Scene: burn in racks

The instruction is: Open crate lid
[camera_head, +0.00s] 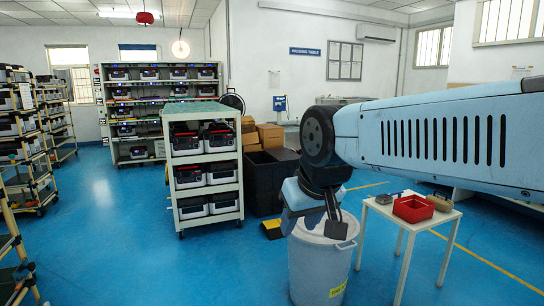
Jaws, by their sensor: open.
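My gripper (332,222) hangs at the end of my blue arm, in front of the upper part of a round grey bin (318,272). Its dark fingers are open, partly overlapping each other in this view, with nothing seen between them. I cannot tell whether they touch the bin. The bin has a side handle and a yellow label. A large black crate-like box (268,182) stands on the floor behind, left of my gripper. Whether it has a lid, and whether that is shut, I cannot tell.
A white rack (203,166) with black-and-white units stands left of the box. Cardboard boxes (270,135) are behind it. The blue floor (110,230) at left is clear.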

